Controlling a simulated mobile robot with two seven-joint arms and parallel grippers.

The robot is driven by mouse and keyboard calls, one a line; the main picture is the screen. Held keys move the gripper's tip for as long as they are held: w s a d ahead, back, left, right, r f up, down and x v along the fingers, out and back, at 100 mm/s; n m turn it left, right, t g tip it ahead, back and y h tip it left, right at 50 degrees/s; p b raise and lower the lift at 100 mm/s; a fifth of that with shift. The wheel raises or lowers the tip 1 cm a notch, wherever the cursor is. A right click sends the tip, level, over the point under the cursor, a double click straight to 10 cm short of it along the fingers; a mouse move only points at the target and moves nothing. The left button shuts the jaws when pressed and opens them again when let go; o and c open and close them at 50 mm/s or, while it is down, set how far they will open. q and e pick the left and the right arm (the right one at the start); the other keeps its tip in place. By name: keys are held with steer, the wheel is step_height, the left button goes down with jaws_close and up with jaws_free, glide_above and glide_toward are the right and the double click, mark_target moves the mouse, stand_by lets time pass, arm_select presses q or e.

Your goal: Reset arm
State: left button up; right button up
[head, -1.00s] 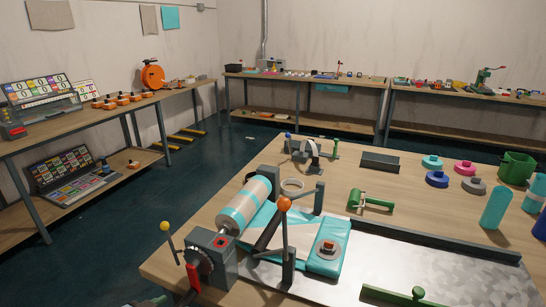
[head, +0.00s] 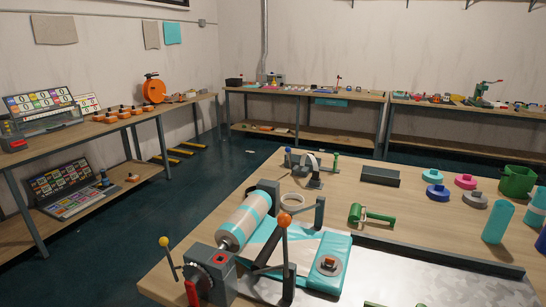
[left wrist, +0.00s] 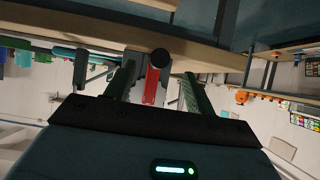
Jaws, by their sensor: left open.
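In the head view a machine with a teal-and-white roller (head: 246,222) stands at the near left of the table. An upright arm with an orange ball (head: 284,220) rises beside it. A grey end box (head: 215,265) carries a red handle (head: 193,292) and a thin lever with a yellow ball (head: 165,242). Neither gripper shows in the head view. In the left wrist view my left gripper (left wrist: 160,77) is open, with nothing held between its fingers. The red handle (left wrist: 152,86) shows beyond them, partly behind a dark round knob (left wrist: 160,57).
A teal pad (head: 322,250) and a metal sheet (head: 400,275) lie beside the roller. A green hand roller (head: 370,215), a dark block (head: 380,175), and a green bucket (head: 517,181) are on the table. Open floor (head: 110,250) lies to the left.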

arm_select(q)
steer(key=s+d+f+n+g+y, duration=0.1)
steer(key=s+f+g, duration=0.2)
steer(key=s, duration=0.6)
steer(key=s+f+n+g+y, duration=0.1)
steer(key=s+f+g+y, duration=0.15)
steer(key=s, duration=0.55)
steer(key=s+d+f+g+y, duration=0.1)
steer(key=s+f+g, duration=0.15)
steer(key=s, duration=0.65)
steer(key=w+d+f+t+h, duration=0.2)
steer(key=w+f+t, duration=0.4)
steer(key=f, duration=0.3)
steer(key=shift+f+t, duration=0.2)
steer(key=shift+t, duration=0.2)
steer(key=shift+w+d, duration=0.1)
